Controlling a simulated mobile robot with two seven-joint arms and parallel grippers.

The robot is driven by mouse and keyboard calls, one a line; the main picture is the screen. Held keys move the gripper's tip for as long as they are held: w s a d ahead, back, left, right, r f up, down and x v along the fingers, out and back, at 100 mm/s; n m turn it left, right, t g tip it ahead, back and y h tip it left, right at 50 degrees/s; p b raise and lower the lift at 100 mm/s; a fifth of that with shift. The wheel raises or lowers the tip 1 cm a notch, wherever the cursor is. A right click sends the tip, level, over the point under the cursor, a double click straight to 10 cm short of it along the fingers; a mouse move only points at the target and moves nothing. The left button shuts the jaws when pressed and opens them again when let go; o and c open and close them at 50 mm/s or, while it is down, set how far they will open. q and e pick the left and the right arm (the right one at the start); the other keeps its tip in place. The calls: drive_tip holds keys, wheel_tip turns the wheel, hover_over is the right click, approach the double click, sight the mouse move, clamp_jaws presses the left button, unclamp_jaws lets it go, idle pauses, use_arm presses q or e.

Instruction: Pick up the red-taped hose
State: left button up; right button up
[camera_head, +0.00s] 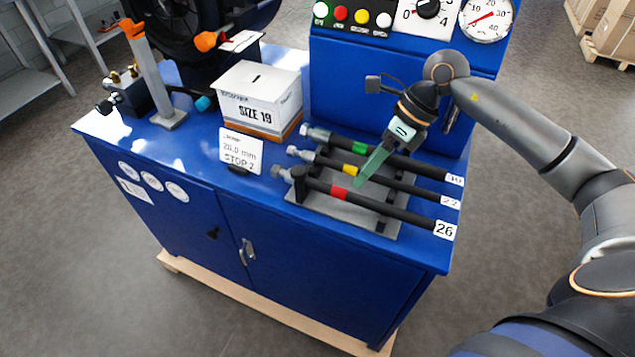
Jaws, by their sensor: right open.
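The red-taped hose (385,209) is black, with a metal end fitting at its left and a tag reading 26 at its right. It lies nearest the front of a grey rack (318,203) on the blue bench. Behind it lie a yellow-taped hose (400,185) and a green-taped hose (410,166). My right gripper (361,181) reaches in from the upper right, its greenish fingers pointing down-left. My left gripper is not in view.
A white box marked SIZE 19 (262,98) and a white sign reading 20.0 mm STOP-2 (240,150) stand left of the rack. A blue panel (345,85) with buttons and gauges rises behind. A grey post with an orange top (150,75) stands far left.

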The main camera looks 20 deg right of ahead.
sight(350, 197)
drive_tip(key=x, duration=0.3)
drive_tip(key=p+x, duration=0.1)
drive_tip(key=x, duration=0.1)
drive_tip(key=shift+s+a, duration=0.2)
drive_tip(key=shift+s, duration=0.1)
drive_tip(key=shift+c, duration=0.2)
clamp_jaws()
idle(0.9)
